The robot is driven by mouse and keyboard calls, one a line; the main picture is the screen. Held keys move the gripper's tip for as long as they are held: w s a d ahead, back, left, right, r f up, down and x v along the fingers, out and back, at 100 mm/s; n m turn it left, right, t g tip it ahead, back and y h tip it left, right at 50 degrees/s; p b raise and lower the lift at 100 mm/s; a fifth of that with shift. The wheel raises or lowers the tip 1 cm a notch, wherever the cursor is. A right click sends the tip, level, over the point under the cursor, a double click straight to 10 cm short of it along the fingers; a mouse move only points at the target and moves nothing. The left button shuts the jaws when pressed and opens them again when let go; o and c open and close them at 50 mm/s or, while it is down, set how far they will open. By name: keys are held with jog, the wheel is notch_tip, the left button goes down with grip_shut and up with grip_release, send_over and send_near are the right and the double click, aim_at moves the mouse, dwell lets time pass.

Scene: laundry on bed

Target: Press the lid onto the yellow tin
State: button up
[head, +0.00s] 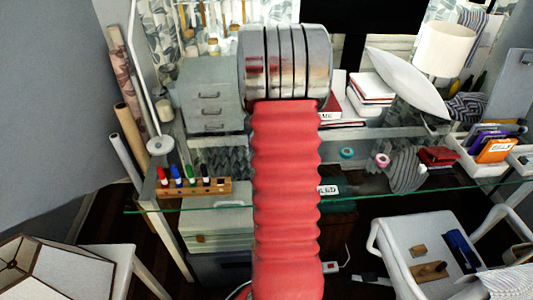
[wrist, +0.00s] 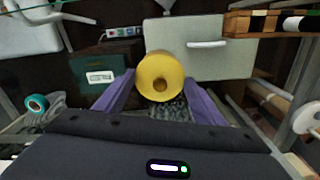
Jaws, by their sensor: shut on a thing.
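A round yellow piece (wrist: 160,68) with a small darker knob or hole at its centre shows in the wrist view. I cannot tell whether it is the lid or the yellow tin. My gripper (wrist: 161,82) has its two purple fingers on either side of it and is shut on it. No second yellow piece shows in either view. In the head view my own red arm covers the middle, and neither my gripper nor the yellow piece shows.
A glass desk (head: 400,185) spans the head view. A marker rack (head: 193,188) stands at its left, grey drawers (head: 212,95) behind. Tape rolls (head: 382,160) and a white tray (head: 480,165) are at right. A white chair (head: 395,245) stands in front at right.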

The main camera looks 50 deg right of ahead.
jog(key=o, duration=1.5)
jog(key=shift+r, duration=0.15)
jog(key=shift+r, duration=3.35)
jog(key=shift+c, duration=0.5)
grip_shut()
jog(key=shift+f, duration=2.15)
